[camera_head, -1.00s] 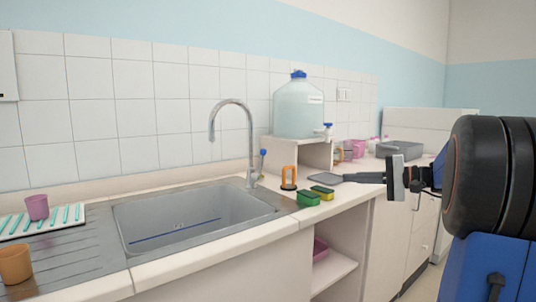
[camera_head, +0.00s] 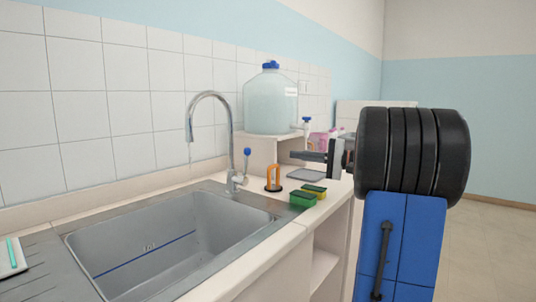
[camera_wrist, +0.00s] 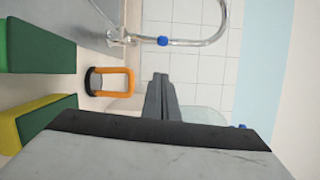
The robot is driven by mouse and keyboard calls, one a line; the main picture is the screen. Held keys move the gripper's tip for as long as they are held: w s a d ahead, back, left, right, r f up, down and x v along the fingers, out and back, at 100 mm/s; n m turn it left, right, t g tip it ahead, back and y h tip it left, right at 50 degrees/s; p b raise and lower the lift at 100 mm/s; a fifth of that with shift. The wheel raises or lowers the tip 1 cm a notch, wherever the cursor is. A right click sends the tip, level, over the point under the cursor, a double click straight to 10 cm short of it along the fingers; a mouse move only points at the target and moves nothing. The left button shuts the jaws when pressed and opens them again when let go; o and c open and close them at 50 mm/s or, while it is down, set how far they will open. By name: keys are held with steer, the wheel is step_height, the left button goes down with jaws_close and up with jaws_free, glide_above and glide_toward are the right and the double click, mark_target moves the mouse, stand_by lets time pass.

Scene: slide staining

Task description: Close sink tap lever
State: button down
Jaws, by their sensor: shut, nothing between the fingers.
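The sink tap (camera_head: 229,112) is a tall chrome gooseneck behind the grey sink (camera_head: 160,235). Its lever (camera_head: 246,164) stands up at the right of the tap base and ends in a blue knob (camera_head: 247,152). A faint thin streak hangs below the spout, perhaps water. My gripper (camera_head: 293,155) is shut and empty, to the right of the lever and apart from it. In the wrist view the shut fingers (camera_wrist: 160,78) point up the picture toward the blue knob (camera_wrist: 162,41), with a gap between.
An orange-framed holder (camera_head: 273,178) stands between the tap and my gripper. Green and yellow sponges (camera_head: 303,200) lie at the counter's front edge. A large water bottle (camera_head: 270,103) sits on a shelf behind.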

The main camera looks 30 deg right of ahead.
mark_target(245, 166)
steer(key=s+a+x, duration=0.1)
steer(key=a+x, duration=0.1)
steer(key=x, duration=1)
steer(key=shift+s+a, duration=0.2)
steer(key=shift+a, duration=0.05)
steer(key=shift+r, duration=0.1)
steer(key=shift+s+a+r+n, duration=0.15)
steer(key=shift+a+n, duration=0.25)
steer(key=shift+n, duration=0.05)
steer(key=shift+s+a+r+n, duration=0.15)
steer(key=shift+a+n, duration=0.25)
steer(key=shift+n, duration=0.05)
